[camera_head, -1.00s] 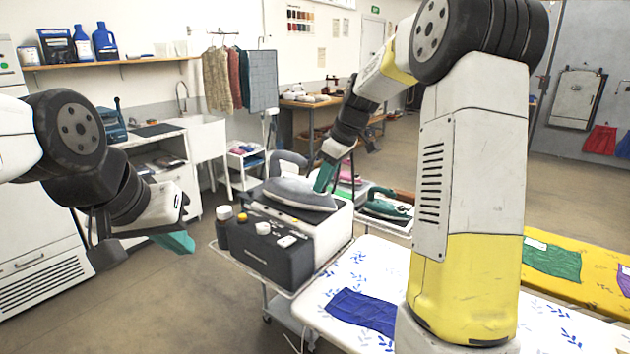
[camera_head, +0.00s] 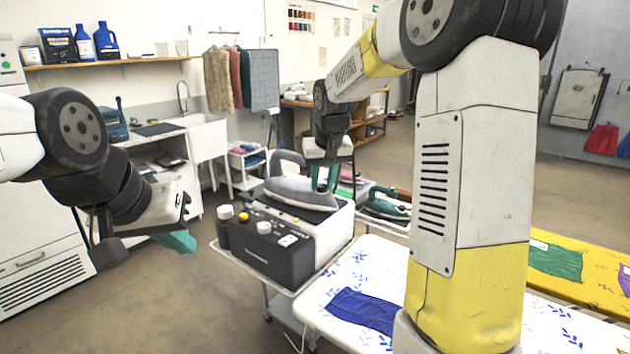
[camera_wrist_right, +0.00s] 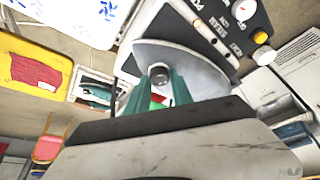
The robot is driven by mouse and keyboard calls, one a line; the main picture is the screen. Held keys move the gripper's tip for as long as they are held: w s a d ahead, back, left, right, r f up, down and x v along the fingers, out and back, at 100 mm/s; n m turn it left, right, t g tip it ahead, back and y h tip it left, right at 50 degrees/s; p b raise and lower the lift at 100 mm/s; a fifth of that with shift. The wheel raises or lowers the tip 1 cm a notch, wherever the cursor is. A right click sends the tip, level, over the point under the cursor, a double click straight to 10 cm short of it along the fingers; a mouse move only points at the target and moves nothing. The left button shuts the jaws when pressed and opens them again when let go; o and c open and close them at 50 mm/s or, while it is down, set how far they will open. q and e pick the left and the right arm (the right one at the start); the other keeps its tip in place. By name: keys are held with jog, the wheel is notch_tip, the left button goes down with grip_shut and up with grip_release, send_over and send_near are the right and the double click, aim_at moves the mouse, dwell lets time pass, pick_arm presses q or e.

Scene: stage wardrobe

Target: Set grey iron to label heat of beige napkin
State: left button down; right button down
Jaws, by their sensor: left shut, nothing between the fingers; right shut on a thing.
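The grey iron (camera_head: 300,195) rests on top of the dark-fronted steam station (camera_head: 270,250). My right gripper (camera_head: 326,180) is at the iron, pointing down, its teal fingers partly behind it. In the right wrist view, the fingers (camera_wrist_right: 157,85) are shut around a small round grey knob (camera_wrist_right: 158,74) on the iron (camera_wrist_right: 200,65). The knob's marks cannot be read. My left gripper (camera_head: 178,241) is shut and empty, in the air left of the station. I cannot make out a beige napkin or its label.
A blue cloth (camera_head: 363,311) lies on the patterned ironing board (camera_head: 345,275). A green iron (camera_head: 388,205) stands behind the station. A yellow table (camera_head: 600,290) with a green cloth (camera_head: 556,260) is at right. Floor at lower left is clear.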

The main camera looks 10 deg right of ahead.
jog(key=m, duration=0.2)
jog(key=m+h, duration=0.1)
jog(key=m, duration=0.1)
jog(key=m+h, duration=0.1)
jog(key=m, duration=0.1)
jog(key=shift+w+a+g, duration=0.1)
jog(key=shift+a+g, duration=0.2)
jog(key=shift+a, duration=0.05)
jog(key=m+h, duration=0.1)
jog(key=m, duration=0.1)
jog(key=m+g, duration=0.1)
jog(key=m, duration=0.1)
jog(key=shift+w+a+m+h, duration=0.1)
jog(key=shift+m+h, duration=0.3)
jog(key=shift+w+m+g+h, duration=0.1)
jog(key=shift+m+g+h, duration=0.25)
jog(key=shift+m, duration=0.95)
jog(key=c, duration=1.1)
grip_release()
jog(key=v, duration=0.7)
jog(key=shift+a+r, duration=0.15)
jog(key=shift+r, duration=0.25)
